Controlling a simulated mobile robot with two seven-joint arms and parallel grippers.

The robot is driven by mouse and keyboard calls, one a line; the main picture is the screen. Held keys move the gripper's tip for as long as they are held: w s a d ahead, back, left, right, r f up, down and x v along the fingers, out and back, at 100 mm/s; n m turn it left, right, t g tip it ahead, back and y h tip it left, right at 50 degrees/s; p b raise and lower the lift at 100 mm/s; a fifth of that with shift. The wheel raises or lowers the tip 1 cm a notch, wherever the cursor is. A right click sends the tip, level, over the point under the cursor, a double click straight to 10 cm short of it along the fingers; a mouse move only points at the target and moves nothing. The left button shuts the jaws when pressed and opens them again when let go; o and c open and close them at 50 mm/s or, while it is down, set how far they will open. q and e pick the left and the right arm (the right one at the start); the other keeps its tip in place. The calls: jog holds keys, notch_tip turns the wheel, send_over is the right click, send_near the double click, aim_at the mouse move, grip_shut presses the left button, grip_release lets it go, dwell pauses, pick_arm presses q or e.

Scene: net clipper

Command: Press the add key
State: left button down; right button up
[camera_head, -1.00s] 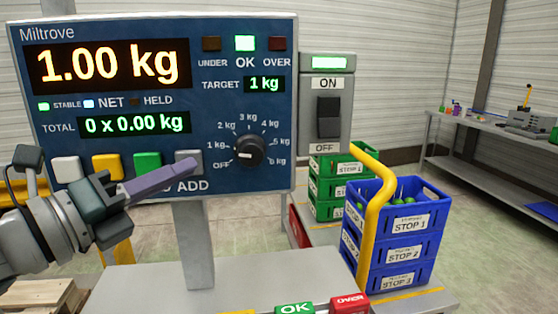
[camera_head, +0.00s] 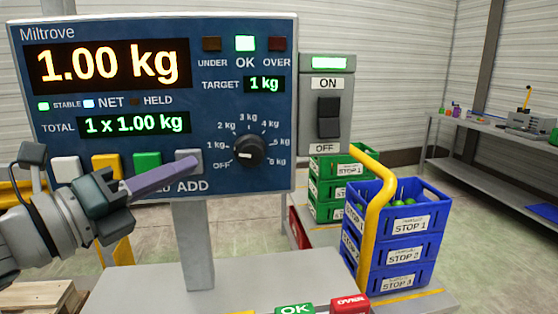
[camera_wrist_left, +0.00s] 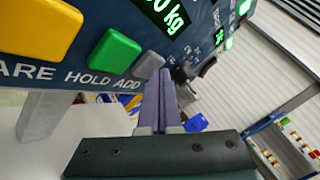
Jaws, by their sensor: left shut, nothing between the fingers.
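The grey ADD key (camera_head: 188,161) is the rightmost of the row of keys on the blue scale panel (camera_head: 215,130). My left gripper (camera_head: 196,166) is shut and empty, with its purple fingertips at the ADD key; they appear to touch it. In the left wrist view the shut fingers (camera_wrist_left: 162,75) reach up beside the grey key (camera_wrist_left: 149,63), partly covering it. The weight display (camera_head: 108,65) reads 1.00 kg, and the total display (camera_head: 134,124) reads 1 x 1.00 kg. The OK lamp (camera_head: 245,43) is lit green. My right gripper is not in view.
The green HOLD key (camera_head: 147,164) is just left of the ADD key. A dial (camera_head: 248,150) and an on/off switch box (camera_head: 327,105) are to the right. Blue crates (camera_head: 410,250) and green crates (camera_head: 328,190) stand farther right. A bench (camera_head: 490,135) is at the back.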

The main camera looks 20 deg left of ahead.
pick_arm(q)
jog(key=shift+s, duration=0.1)
jog(key=shift+s+d+p, duration=0.4)
jog(key=shift+s, duration=0.2)
jog(key=s+d, duration=0.1)
jog(key=s+p, duration=0.1)
jog(key=s, duration=0.1)
jog(key=s+d, duration=0.1)
jog(key=shift+s+d, duration=0.15)
jog(key=shift+d, duration=0.15)
dwell(0.4)
dwell(0.5)
